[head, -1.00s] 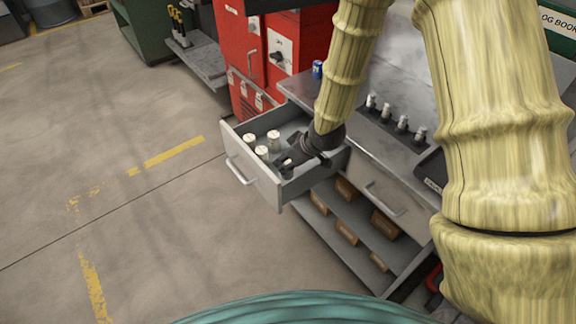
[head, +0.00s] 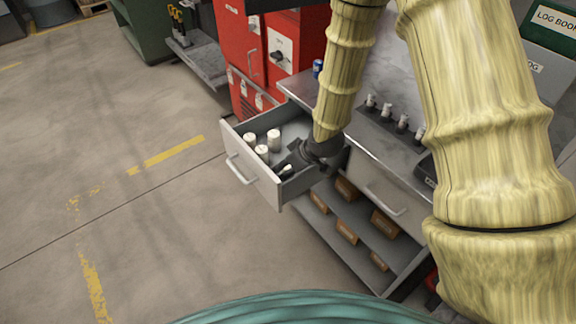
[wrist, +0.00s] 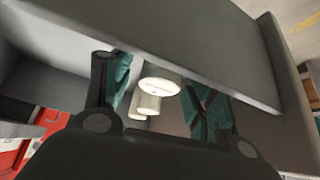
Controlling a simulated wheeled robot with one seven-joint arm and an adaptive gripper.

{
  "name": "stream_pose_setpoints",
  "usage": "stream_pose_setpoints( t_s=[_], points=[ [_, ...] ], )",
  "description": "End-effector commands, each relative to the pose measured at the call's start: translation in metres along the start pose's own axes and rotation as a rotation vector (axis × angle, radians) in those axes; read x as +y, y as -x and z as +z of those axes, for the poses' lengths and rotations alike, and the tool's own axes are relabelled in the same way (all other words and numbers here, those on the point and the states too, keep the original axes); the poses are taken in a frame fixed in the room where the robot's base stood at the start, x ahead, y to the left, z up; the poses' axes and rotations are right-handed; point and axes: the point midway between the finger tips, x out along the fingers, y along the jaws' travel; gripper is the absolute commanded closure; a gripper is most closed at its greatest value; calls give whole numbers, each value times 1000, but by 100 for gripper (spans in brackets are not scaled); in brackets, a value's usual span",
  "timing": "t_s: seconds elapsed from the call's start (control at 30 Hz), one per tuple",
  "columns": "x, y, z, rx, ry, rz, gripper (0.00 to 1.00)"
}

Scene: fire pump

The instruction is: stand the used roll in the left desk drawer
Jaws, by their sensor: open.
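The left desk drawer (head: 252,178) is pulled open. Several white rolls stand in it, including one at the back (head: 274,141) and one nearer the front panel (head: 262,153). My gripper (head: 287,169) is down inside the drawer's right part, with a small white roll end at its fingers. In the wrist view, my open gripper (wrist: 163,100) has teal finger pads on either side of a white roll (wrist: 160,80), with gaps beside it. Another roll (wrist: 148,103) shows behind. I cannot tell whether the roll between the fingers is the used one or whether it stands fully upright.
The drawer's walls enclose my gripper closely. The desktop (head: 362,135) carries a row of small dark items with white tops (head: 402,122) and a blue can (head: 317,68). A red cabinet (head: 262,60) stands behind. Brown boxes (head: 346,231) lie on the lower shelf. Floor at left is clear.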

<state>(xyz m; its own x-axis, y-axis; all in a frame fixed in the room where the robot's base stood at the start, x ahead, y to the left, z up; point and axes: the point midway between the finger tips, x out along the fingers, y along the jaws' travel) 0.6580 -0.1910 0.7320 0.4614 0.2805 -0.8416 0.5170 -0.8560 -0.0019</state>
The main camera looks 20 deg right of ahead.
Motion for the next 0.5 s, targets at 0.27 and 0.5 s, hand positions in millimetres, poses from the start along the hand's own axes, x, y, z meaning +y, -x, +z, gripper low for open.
stream_pose_setpoints(
  t_s=[0.27, 0.5],
  points=[
    [1, 12, -2, 2, 0, 1, 42],
    [1, 44, -3, 2, -1, 1, 42]
  ],
)
